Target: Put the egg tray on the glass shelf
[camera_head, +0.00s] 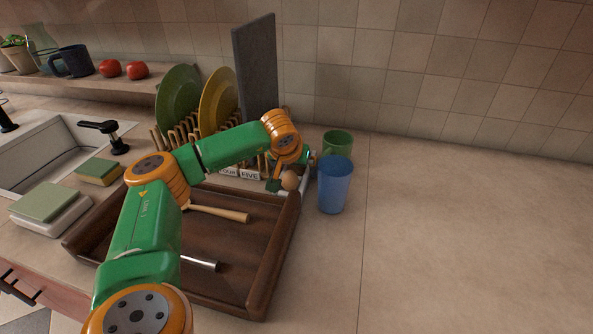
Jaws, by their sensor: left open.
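My left arm comes in from the lower left and reaches over a brown wooden tray. My left gripper (287,184) is at the tray's far right corner, pointing down, jaws open. A small brown rounded thing (290,180), egg-like, shows at the gripper; I cannot tell whether it lies between the fingers or behind them. A pale edge shows beside it, too small to identify. I cannot make out an egg tray or a glass shelf for certain. My right gripper is not in view.
The wooden tray (268,262) holds wooden-handled utensils. A blue cup (335,187) and green cup (338,142) stand close right of the gripper. Behind are a dish rack with a green plate (178,95) and yellow plate (218,101), and a dark board (256,65). The right counter is clear.

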